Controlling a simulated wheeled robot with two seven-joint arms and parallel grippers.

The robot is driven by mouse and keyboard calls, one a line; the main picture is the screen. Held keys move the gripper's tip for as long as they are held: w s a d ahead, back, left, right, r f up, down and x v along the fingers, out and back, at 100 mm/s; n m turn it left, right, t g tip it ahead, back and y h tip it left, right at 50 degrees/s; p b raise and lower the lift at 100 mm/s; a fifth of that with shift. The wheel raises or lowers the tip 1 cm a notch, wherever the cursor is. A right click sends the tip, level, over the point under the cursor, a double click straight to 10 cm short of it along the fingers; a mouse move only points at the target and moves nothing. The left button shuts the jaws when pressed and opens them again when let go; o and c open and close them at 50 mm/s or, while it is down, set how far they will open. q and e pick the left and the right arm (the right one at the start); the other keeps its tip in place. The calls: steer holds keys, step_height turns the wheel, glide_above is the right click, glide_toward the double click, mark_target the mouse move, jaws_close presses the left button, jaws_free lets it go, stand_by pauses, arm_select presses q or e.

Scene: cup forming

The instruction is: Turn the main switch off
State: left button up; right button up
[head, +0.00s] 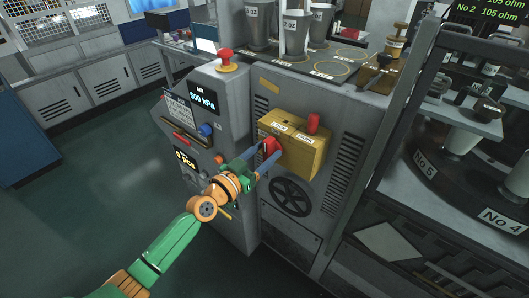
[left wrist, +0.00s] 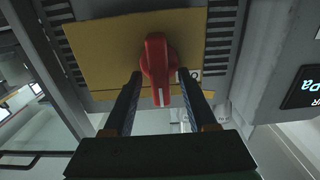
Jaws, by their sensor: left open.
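The main switch is a red rotary handle (head: 270,146) on the front of a yellow box (head: 301,153) fixed to the grey machine. In the left wrist view the red handle (left wrist: 158,68) stands out from the yellow plate (left wrist: 100,45), its white-marked end pointing down the picture. My left gripper (head: 268,153) is at the handle. In the left wrist view its two fingers (left wrist: 158,80) are open, one on each side of the handle's lower part, with a narrow gap visible on both sides. My right gripper is not in view.
A red knob (head: 313,122) stands on top of the yellow box. A red mushroom button (head: 226,57) and a 500 kPa display (head: 203,102) are on the cabinet at left. Open floor lies at left.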

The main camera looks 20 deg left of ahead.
arm_select(q)
steer(key=shift+s, duration=0.1)
jaws_close()
steer(key=shift+n, duration=0.3)
steer(key=n+b, duration=0.1)
steer(key=n, duration=0.3)
steer(key=shift+a, duration=0.2)
steer(key=n, duration=0.4)
steer(key=shift+a+f, duration=0.2)
steer(key=shift+w+a+f+n+b, duration=0.1)
steer(key=shift+n, duration=1.45)
steer(key=shift+w+f+n+b, duration=0.1)
steer(key=shift+f+n+b, duration=0.05)
steer(key=shift+n, duration=1.35)
steer(key=shift+a+f+n+b, duration=0.1)
steer(key=shift+n, duration=1.45)
